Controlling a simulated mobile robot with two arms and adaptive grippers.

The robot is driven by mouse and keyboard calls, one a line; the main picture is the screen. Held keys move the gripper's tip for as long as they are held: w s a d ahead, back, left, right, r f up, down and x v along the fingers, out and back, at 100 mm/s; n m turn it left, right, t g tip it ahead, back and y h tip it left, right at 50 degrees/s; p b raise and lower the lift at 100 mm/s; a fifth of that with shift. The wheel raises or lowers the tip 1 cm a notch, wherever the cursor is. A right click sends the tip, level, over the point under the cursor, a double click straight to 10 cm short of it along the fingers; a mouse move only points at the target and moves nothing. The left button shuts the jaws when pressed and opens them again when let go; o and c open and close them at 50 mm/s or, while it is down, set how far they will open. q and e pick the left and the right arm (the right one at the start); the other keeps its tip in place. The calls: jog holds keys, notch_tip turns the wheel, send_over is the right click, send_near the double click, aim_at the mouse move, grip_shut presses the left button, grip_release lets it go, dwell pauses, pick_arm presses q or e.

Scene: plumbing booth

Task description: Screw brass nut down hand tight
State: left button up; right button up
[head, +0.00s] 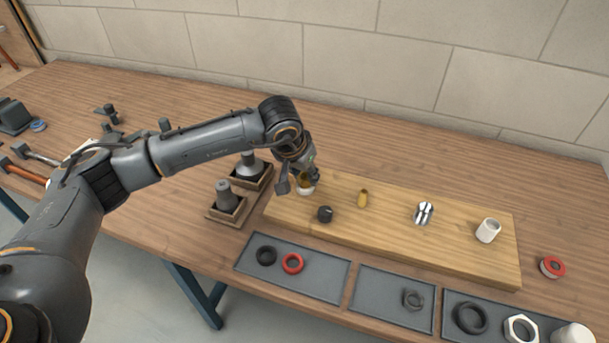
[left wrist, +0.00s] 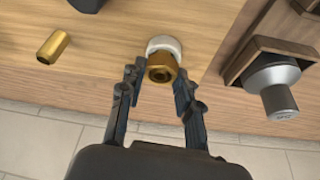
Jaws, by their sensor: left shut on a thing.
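The brass nut (left wrist: 162,69) sits on a white fitting (left wrist: 164,43) at the left end of the wooden board (head: 450,249). My left gripper (left wrist: 159,74) is shut on the nut, with one finger on each side of it in the left wrist view. In the head view the gripper and wrist cover most of the nut, and the white fitting (head: 305,190) shows just below. Any thread under the nut is hidden. My right gripper is not in view.
On the board are a black knob (head: 324,214), a brass piece (head: 363,198), a chrome fitting (head: 423,213) and a white cup-like piece (head: 488,230). Two wooden holders with grey cones (head: 225,196) stand close left. Trays with rings and nuts (head: 320,283) lie in front.

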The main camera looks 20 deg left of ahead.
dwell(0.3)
pick_arm(q)
jog(key=o, duration=2)
jog(key=shift+o, duration=0.2)
jog(key=shift+r+p, duration=0.95)
jog(key=shift+r, duration=1.55)
